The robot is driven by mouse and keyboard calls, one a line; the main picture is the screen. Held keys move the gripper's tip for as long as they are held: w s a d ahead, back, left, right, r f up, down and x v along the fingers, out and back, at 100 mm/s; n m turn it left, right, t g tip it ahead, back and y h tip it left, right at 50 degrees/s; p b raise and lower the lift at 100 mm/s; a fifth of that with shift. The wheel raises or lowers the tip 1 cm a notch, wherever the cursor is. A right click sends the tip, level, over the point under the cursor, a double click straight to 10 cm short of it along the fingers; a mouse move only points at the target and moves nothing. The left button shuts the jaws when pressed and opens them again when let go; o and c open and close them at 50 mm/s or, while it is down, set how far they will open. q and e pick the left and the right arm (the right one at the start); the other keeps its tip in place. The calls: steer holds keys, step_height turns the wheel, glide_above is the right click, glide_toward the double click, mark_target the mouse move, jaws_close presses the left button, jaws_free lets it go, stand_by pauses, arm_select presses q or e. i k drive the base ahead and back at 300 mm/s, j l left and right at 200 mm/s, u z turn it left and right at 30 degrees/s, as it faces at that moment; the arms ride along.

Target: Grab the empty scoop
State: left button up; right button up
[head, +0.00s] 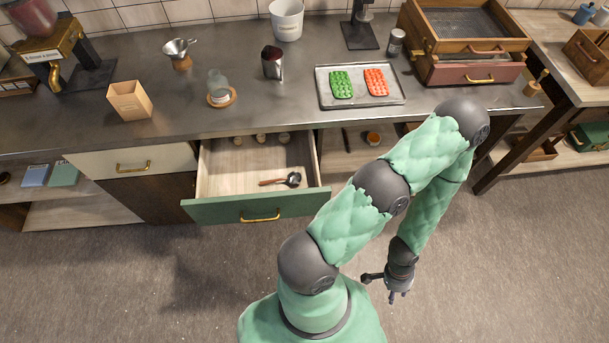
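The scoop (293,179) lies in the open drawer (222,170), on its pale wooden floor near the front right. It has a dark bowl and a reddish-brown handle pointing left, and its bowl looks empty. My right gripper (380,289) hangs over the floor, in front of and to the right of the drawer, well apart from the scoop. Its fingers look spread, with nothing between them. My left gripper is outside the head view.
Several small jars (261,138) stand at the drawer's back. The drawer's green front (225,208) juts out from the counter (180,113). Above are a metal pitcher (272,63), a glass jar (218,84) and a tray (330,99) with green and orange molds. The floor in front is clear.

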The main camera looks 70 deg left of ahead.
mark_target(294, 177)
steer(key=i+u, duration=0.25)
steer(key=u, duration=0.15)
steer(key=i+l+u, duration=0.15)
steer(key=u, duration=0.25)
steer(key=i+l+u, duration=0.2)
steer(key=i+u, duration=0.3)
steer(key=u, duration=0.35)
steer(key=l+u, duration=0.15)
steer(key=u, duration=0.3)
steer(key=i+l+u, duration=0.1)
steer(key=u, duration=0.3)
steer(key=l+u, duration=0.15)
steer(key=u, duration=0.3)
steer(key=l+u, duration=0.15)
steer(key=u, duration=0.3)
steer(key=i+l, duration=0.05)
